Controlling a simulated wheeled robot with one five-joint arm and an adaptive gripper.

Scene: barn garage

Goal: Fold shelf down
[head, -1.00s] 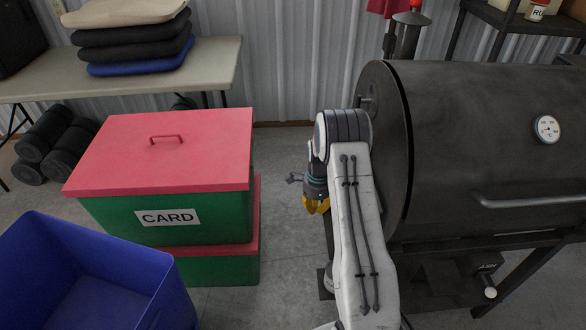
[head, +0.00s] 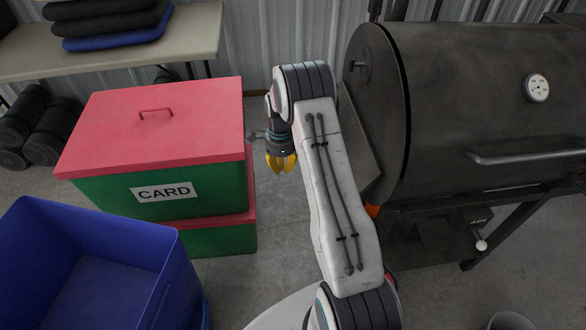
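A large black barrel grill (head: 450,95) stands at the right. A flat dark grey panel (head: 358,145), which looks like the grill's side shelf, shows at its left end, steeply tilted. My arm hides part of the panel's left side. My gripper (head: 282,163) points down with yellow fingers, left of the panel and apart from it, between the grill and the red-lidded boxes. Nothing shows in it. Its fingers are too small to tell whether they are open.
A green box with a red lid (head: 155,125), labelled CARD, sits on a similar one at the left. A blue bin (head: 90,265) stands in front. A table (head: 190,45) with stacked cushions is behind. A bucket rim (head: 511,320) shows at the lower right. Floor between boxes and grill is clear.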

